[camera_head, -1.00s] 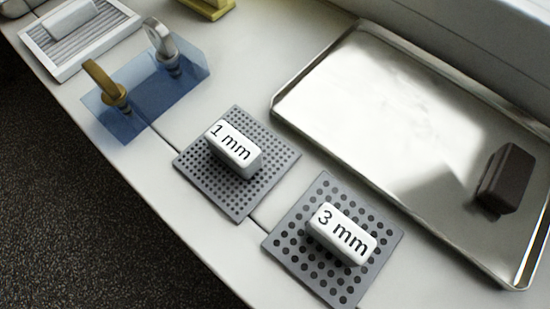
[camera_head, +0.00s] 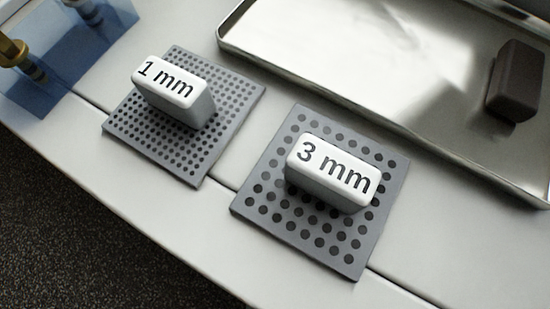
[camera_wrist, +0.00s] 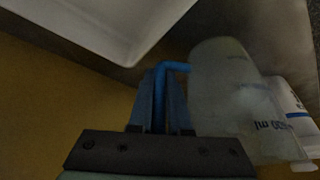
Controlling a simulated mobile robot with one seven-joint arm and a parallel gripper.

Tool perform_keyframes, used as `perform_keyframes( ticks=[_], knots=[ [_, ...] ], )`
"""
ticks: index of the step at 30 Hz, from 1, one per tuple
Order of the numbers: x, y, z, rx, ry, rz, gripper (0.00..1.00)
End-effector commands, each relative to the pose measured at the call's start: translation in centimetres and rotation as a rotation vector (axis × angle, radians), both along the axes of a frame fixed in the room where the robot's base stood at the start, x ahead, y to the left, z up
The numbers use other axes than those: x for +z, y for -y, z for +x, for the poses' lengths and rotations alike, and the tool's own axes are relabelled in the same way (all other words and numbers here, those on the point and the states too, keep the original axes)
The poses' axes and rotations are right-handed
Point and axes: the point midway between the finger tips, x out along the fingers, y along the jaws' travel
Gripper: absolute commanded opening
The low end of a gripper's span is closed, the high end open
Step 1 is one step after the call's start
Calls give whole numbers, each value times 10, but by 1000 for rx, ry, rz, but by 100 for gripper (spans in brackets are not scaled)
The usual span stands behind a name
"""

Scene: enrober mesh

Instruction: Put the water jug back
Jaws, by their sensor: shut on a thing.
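In the wrist view, my gripper (camera_wrist: 161,88) has its blue fingers shut on a bent blue piece (camera_wrist: 175,66), which looks like the jug's handle. It reaches right toward the water jug (camera_wrist: 228,95), a pale translucent vessel just right of the fingers. Dark lettering, partly readable as "ml", shows near the jug's lower right. The picture is dim, so I cannot tell whether the jug touches anything below it. Neither my gripper nor the jug is in the head view.
A white thing with a blue band (camera_wrist: 292,112) is behind the jug. The head view shows a 1 mm plate (camera_head: 225,95) and a 3 mm plate (camera_head: 275,215) with labelled white blocks, a metal tray (camera_head: 290,62) holding a dark block (camera_head: 516,80), and a blue stand (camera_head: 85,45).

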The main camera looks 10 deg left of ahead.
Motion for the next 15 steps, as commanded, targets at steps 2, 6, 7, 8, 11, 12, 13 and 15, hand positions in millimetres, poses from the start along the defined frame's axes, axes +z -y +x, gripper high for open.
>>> perform_keyframes(
  ticks=[2, 6, 7, 8, 11, 12, 13, 15],
  knots=[
    [1, 0, 1, -1, 4, 1, 0],
    [-3, 0, 0, 0, 0, 0, 25],
    [-3, 0, 0, 0, 0, 0, 30],
    [-3, 0, 0, 0, 0, 0, 36],
    [-3, 0, 0, 0, -1, 0, 46],
    [-3, 0, 0, 0, -1, 0, 46],
    [-3, 0, 0, 0, -1, 1, 46],
    [-3, 0, 0, 0, -1, 1, 46]
  ],
)
